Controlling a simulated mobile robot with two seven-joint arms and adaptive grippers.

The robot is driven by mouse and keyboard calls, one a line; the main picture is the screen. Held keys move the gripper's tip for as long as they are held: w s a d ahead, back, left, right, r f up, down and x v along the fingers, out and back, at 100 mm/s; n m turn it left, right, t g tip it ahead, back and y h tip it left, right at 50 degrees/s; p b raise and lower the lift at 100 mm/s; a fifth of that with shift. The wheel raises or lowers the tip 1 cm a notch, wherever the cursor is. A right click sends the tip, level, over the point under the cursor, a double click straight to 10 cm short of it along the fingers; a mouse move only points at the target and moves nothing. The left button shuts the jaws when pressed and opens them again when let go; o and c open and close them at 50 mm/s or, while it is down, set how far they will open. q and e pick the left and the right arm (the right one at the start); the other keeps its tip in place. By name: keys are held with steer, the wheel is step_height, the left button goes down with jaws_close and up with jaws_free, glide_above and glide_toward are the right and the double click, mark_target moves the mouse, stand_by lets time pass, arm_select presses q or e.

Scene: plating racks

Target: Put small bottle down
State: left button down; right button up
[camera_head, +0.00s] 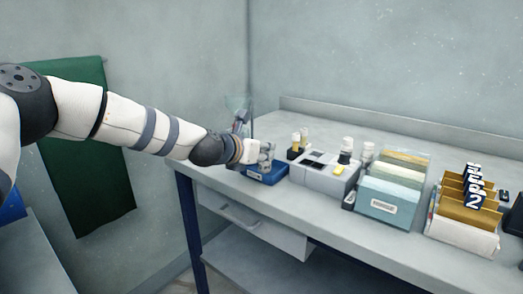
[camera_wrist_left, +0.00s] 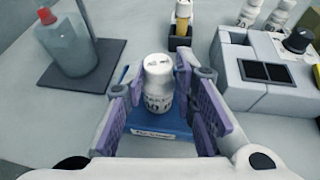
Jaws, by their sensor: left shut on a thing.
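My left gripper (camera_head: 262,152) is over a small blue tray (camera_head: 268,173) near the left end of the bench. In the left wrist view, the small bottle (camera_wrist_left: 158,85), white with dark print, stands upright between the purple pads of my left gripper (camera_wrist_left: 160,105), which is shut on it. The blue tray (camera_wrist_left: 158,137) with a white label is directly beneath; I cannot tell whether the bottle's base touches it. In the head view the gripper mostly hides the bottle. My right gripper is not in view.
A grey bottle with a red cap (camera_wrist_left: 68,40) stands on a dark pad left of the gripper. A white box-like device (camera_head: 325,174) stands right of the tray, with small bottles around it. File boxes (camera_head: 391,209) stand farther right. The bench's front strip (camera_head: 300,205) is clear.

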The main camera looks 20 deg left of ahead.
arm_select(q)
steer(key=shift+f, duration=0.25)
steer(key=c, duration=1.3)
jaws_free()
steer(key=shift+r, duration=0.2)
steer(key=p+v, duration=0.1)
steer(key=v, duration=0.6)
steer(key=shift+s+r, duration=0.2)
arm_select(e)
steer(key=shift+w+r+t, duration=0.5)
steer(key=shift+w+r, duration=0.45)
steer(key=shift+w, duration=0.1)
